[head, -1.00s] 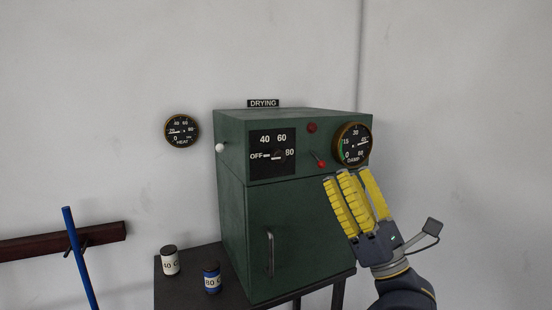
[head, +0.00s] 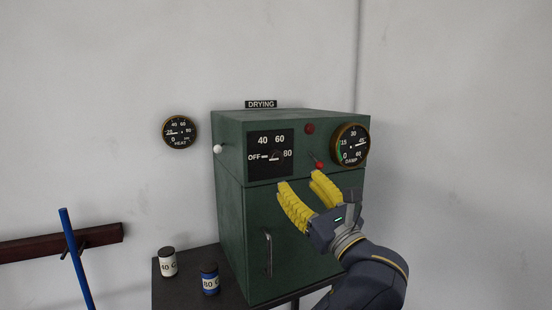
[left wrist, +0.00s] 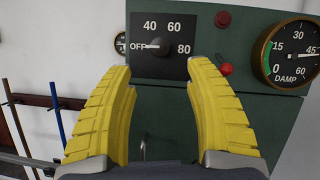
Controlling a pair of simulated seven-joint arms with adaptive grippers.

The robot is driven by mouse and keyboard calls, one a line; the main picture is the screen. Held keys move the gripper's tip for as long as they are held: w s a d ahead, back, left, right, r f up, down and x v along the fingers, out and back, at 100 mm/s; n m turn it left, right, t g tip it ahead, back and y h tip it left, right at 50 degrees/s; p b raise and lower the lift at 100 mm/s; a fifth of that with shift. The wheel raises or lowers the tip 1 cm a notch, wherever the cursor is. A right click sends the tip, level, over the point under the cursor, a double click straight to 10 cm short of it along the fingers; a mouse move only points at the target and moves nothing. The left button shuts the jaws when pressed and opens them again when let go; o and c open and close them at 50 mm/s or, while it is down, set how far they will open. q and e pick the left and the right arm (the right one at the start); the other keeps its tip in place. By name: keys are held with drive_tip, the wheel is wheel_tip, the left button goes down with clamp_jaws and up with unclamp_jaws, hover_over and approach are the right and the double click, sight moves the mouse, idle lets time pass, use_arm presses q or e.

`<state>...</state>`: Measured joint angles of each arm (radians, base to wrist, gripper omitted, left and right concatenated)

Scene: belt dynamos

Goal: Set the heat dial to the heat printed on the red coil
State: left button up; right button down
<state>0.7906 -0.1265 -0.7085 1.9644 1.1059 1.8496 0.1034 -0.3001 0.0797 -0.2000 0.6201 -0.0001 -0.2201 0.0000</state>
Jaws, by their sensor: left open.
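The heat dial (head: 276,157) is a dark knob on a black panel marked OFF, 40, 60 and 80 on the green drying cabinet. Its pale pointer is at OFF. It also shows in the left wrist view (left wrist: 157,46). My left gripper (head: 298,179) is open and empty, just below the dial panel and in front of the cabinet. In the left wrist view its yellow fingers (left wrist: 160,66) stand apart, with the dial beyond and between their tips. No red coil is in view. My right gripper is not in view.
A white-labelled coil (head: 168,263) and a blue coil (head: 210,281) stand on the dark table (head: 180,296), their labels partly turned away. A red-tipped lever (head: 319,165), a red lamp (head: 310,129) and the damp gauge (head: 350,144) are right of the dial. A heat gauge (head: 179,132) hangs on the wall.

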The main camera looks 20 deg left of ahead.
sight(278, 161)
use_arm(q)
drive_tip(key=x, duration=1.1)
drive_tip(key=shift+w+a, duration=0.1)
drive_tip(key=shift+c, duration=0.3)
clamp_jaws()
drive_tip(key=shift+r, duration=0.1)
